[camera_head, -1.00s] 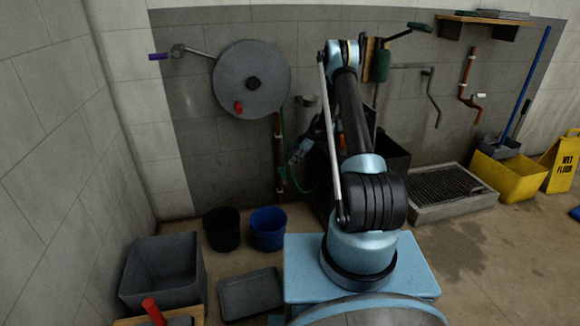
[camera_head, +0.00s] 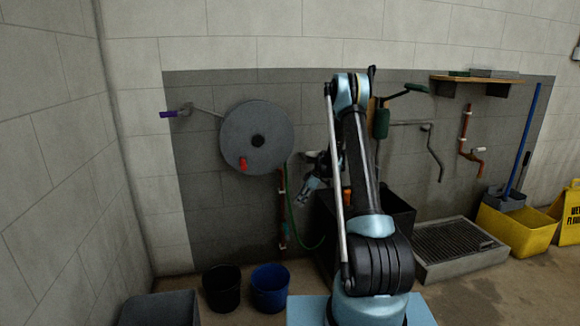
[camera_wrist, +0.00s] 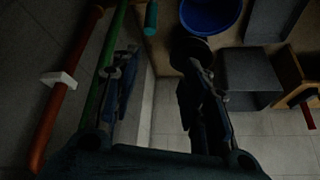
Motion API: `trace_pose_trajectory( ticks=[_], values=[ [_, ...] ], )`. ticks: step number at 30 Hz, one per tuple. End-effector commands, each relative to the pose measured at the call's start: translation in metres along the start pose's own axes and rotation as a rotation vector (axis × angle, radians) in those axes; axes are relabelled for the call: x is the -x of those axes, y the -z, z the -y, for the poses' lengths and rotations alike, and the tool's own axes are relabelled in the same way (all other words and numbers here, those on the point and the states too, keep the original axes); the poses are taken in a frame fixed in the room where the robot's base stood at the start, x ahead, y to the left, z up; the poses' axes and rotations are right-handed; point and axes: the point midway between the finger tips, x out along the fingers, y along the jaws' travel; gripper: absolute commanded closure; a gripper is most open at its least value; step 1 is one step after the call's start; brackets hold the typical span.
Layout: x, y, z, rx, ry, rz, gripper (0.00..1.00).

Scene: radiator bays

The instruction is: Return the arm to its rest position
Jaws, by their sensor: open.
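My arm is raised in the middle of the head view, bent at its top, with its far part reaching toward the wall behind it. My gripper (camera_head: 308,192) shows small and partly hidden to the left of the arm, near the green hose (camera_head: 292,205) and the copper pipe (camera_head: 282,205). In the wrist view my gripper (camera_wrist: 160,65) has its two fingers spread apart, with nothing between them. The green hose (camera_wrist: 103,85) and red-brown pipe (camera_wrist: 62,85) run along the left of that view, beside the left finger.
A grey disc (camera_head: 257,138) with a red handle hangs on the wall. A black bucket (camera_head: 222,288) and a blue bucket (camera_head: 270,287) stand on the floor by a grey bin (camera_head: 160,308). A floor grate (camera_head: 445,250) and yellow mop bucket (camera_head: 510,230) are at right.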

Motion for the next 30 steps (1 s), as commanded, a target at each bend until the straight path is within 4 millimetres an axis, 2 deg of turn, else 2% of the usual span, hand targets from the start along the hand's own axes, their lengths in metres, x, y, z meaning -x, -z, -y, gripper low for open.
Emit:
trace_pose_trajectory(
  ticks=[1,8,14,21,30],
  values=[
    [0.013,0.004,0.006,-0.019,-0.004,0.007,0.59],
    [0.065,0.018,0.034,-0.122,-0.024,0.040,0.59],
    [0.111,0.029,0.066,-0.222,-0.047,0.071,0.59],
    [0.161,0.036,0.111,-0.341,-0.078,0.106,0.59],
    [0.212,0.039,0.174,-0.488,-0.125,0.143,0.59]
  ],
)
